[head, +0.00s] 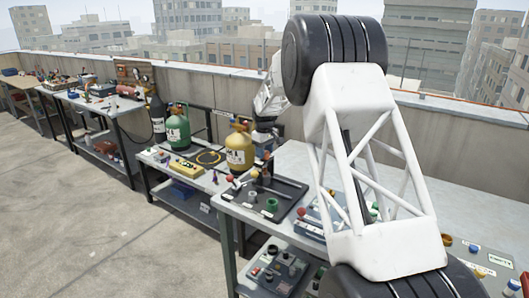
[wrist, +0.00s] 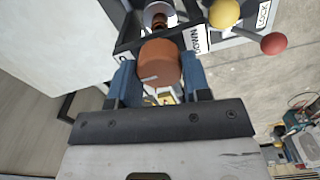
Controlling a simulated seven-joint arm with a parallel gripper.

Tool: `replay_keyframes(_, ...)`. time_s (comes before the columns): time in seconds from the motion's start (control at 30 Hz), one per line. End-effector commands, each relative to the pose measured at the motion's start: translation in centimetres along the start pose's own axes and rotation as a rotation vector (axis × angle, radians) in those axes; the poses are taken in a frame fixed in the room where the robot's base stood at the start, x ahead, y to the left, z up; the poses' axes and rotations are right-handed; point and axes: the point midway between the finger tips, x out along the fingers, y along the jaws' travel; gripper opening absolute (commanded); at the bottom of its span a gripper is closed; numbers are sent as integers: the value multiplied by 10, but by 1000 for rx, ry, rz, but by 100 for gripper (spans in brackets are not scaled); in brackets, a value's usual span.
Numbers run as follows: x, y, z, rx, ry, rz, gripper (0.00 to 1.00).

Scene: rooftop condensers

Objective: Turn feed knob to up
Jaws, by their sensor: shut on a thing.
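The feed knob (wrist: 160,66), an orange-brown round knob, sits at the upper middle of the wrist view. A short pale mark shows on its face, left of centre. My gripper (wrist: 159,62) has its blue fingers on both sides of the knob, shut on it. A white label reading DOWN (wrist: 201,38) stands right of the knob. I see no UP label in the wrist view. In the head view my arm blocks much of the right side, and I cannot make out the knob there.
A yellow ball (wrist: 224,13) and a red ball (wrist: 273,43) stand close right of the knob, near a LOCK label (wrist: 264,14). In the head view, green (head: 178,130) and yellow (head: 239,150) gas cylinders stand on a bench. Clear floor (head: 90,230) lies at left.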

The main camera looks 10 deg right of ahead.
Motion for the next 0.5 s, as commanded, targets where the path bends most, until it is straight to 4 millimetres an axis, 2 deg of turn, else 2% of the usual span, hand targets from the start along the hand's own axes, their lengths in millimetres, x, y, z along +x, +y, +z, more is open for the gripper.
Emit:
replay_keyframes(0.17, -1, 0, 0, 0, 0, 1, 20)
replay_keyframes(0.2, -1, 0, 0, 1, 0, 1, 50)
replay_keyframes(0.3, -1, 0, 0, 1, 0, 1, 65)
replay_keyframes(0.33, 0, 0, 0, 1, 0, 0, 69)
replay_keyframes(0.5, 0, 0, 0, 1, 0, 0, 69)
